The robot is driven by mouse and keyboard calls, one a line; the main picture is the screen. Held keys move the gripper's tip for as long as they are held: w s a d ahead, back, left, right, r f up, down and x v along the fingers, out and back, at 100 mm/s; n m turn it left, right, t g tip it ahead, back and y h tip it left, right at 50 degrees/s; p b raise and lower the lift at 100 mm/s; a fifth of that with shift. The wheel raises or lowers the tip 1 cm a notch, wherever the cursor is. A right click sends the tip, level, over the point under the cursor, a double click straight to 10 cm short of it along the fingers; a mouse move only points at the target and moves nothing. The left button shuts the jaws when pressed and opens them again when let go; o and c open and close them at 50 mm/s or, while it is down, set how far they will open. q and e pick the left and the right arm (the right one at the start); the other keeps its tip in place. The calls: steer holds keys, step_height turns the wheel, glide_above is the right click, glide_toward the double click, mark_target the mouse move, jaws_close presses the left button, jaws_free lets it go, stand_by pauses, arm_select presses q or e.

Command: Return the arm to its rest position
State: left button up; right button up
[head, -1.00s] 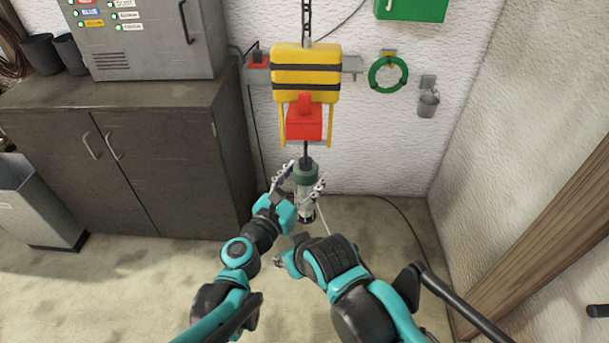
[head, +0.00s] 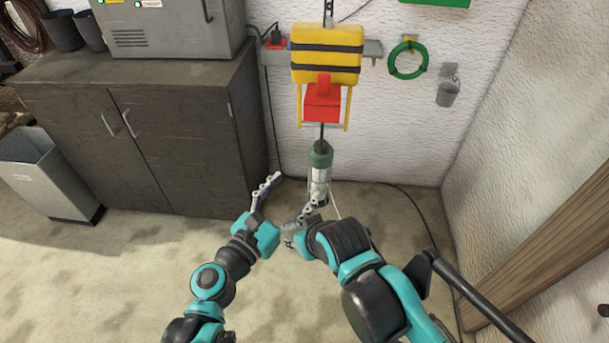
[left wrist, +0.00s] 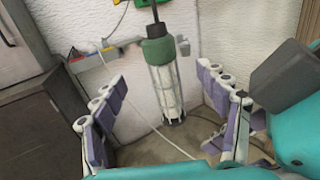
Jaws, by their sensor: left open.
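A caged work lamp with a green cap (head: 319,178) hangs upright on a black cord below the yellow and black hoist block (head: 327,55). My left gripper (head: 288,198) is open and empty, on the near left side of the lamp. In the left wrist view the lamp (left wrist: 165,85) shows beyond and between the spread fingers of the left gripper (left wrist: 157,76), with gaps on both sides. My right arm comes in from the lower right. Its gripper (head: 291,234) is close to the left one and mostly hidden, so its jaws cannot be made out.
A dark cabinet (head: 180,140) stands at the left with a grey metal box (head: 165,35) on top. A grey bin (head: 50,178) stands on the floor. Floor at the lower left is free.

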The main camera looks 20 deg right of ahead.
arm_select(q)
steer(key=shift+s+a, duration=0.25)
steer(key=shift+a, duration=0.15)
steer(key=s+a+f+m+g+y, duration=0.1)
steer(key=a+f+m+y, duration=0.2)
steer(key=a+m+y, duration=0.2)
steer(key=s+a+f+m+g+y, duration=0.1)
steer(key=a+f+m+y, duration=0.3)
steer(key=a+m, duration=0.7)
steer(key=s+a+f+m+y, duration=0.3)
steer(key=a+m+y, duration=0.3)
steer(key=a, duration=1.3)
steer(key=shift+f+m+g+y, duration=0.15)
steer(key=shift+m+g+y, duration=0.2)
steer(key=shift+m, duration=0.85)
